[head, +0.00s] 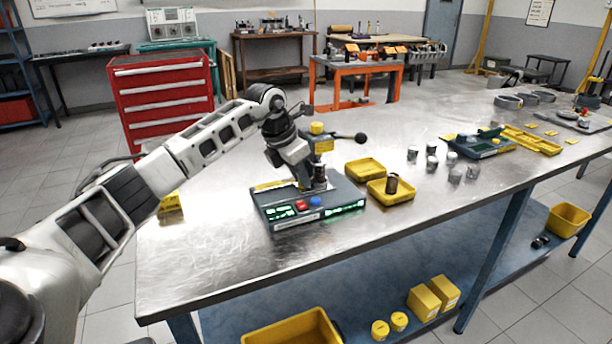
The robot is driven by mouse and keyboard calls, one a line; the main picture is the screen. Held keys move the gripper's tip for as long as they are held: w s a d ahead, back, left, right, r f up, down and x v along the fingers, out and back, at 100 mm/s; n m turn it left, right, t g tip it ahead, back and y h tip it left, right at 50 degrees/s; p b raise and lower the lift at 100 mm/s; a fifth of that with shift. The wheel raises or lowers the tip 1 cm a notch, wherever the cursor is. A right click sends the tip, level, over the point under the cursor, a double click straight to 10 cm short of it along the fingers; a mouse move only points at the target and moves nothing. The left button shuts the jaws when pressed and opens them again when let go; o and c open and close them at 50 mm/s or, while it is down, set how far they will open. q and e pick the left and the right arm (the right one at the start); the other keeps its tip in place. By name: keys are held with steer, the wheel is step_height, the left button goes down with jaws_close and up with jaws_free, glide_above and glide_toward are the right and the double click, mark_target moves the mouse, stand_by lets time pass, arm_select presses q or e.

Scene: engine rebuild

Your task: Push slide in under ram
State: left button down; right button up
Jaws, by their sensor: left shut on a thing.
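A small bench press stands on the metal table, with a blue-grey base (345,192), green displays, and a red and a blue button in front. Its ram head (322,145) is yellow and dark, with a yellow cap on top and a lever ending in a black ball (361,138) to the right. My left gripper (306,184) points down at the base, below and in front of the head, and is shut. A dark cylinder (320,174) stands just right of its fingers. The slide and what the fingers grip are too small and hidden to make out. My right gripper is out of view.
Two yellow trays (365,169) sit right of the press; the nearer holds a brown cylinder (392,183). Several grey metal cylinders (432,162) and a second blue-grey fixture (478,148) stand further right. The table's front left (200,270) is clear.

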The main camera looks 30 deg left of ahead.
arm_select(q)
steer(key=shift+w+d+r, duration=0.1)
steer(key=shift+w+r, duration=0.1)
steer(key=c, duration=1.4)
jaws_free()
steer(key=shift+f, duration=0.1)
steer(key=v, duration=1.6)
steer(key=shift+s+b, duration=0.1)
steer(key=shift+b, duration=0.2)
steer(key=shift+f, duration=0.15)
